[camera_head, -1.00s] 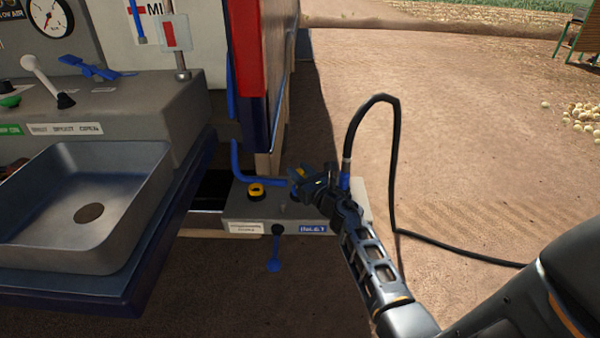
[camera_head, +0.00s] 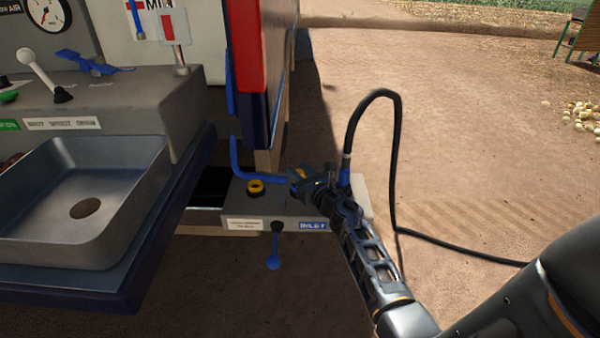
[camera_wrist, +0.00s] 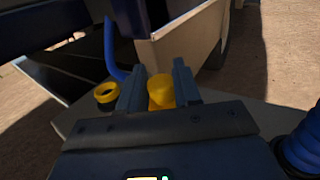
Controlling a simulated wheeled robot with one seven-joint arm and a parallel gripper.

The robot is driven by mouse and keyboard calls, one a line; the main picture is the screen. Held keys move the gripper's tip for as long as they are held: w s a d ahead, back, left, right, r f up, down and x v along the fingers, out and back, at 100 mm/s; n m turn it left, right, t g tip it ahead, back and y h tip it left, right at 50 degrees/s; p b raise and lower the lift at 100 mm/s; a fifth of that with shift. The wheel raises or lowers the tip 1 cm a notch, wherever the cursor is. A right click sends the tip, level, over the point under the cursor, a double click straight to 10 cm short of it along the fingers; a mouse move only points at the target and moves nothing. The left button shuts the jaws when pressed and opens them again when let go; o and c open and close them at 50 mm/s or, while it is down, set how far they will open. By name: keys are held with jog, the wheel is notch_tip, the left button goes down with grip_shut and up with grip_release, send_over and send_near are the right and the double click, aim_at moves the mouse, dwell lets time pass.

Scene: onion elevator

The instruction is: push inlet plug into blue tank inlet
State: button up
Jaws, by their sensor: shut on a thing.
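My gripper (camera_head: 297,181) is shut on a yellow cylindrical plug (camera_wrist: 160,92), which stands between its two fingers in the wrist view. In the head view only a bit of yellow shows at the fingertips. They are over the top of a low grey box (camera_head: 235,209). A blue label (camera_head: 313,225) reading INLET is on the box's front, below and right of the fingers. The gripper hides the opening under the plug, so I cannot tell how deep the plug sits.
A black hose (camera_head: 394,160) with a blue connector (camera_head: 344,177) rises just right of my gripper. A metal sink (camera_head: 140,160) is at the left. A blue lever (camera_head: 273,262) hangs in front. Open dirt lies right.

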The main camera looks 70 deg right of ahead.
jog(key=shift+f+b, duration=0.65)
jog(key=shift+f, duration=0.1)
dwell(0.5)
jog(key=o, duration=1.1)
jog(key=v, duration=0.7)
jog(key=shift+s+a, duration=0.2)
jog(key=shift+s, duration=0.15)
jog(key=s+a+r+m+t+y+p, duration=0.15)
jog(key=a+m, duration=0.25)
jog(key=a, duration=0.4)
jog(key=s+a+r+m+y, duration=0.1)
jog(key=s+a+m+y, duration=0.2)
jog(key=a, duration=0.6)
jog(key=s+a+r+m+t+y+p, duration=0.1)
jog(key=s+a+m, duration=0.2)
jog(key=a+m, duration=0.35)
jog(key=s+a+r+m+g+y+p, duration=0.2)
jog(key=s+a+r+m+y, duration=0.3)
jog(key=s+a+r+m, duration=0.8)
jog(key=shift+s+a+m, duration=0.5)
jog(key=shift+a+m, duration=0.5)
jog(key=shift+m, duration=0.25)
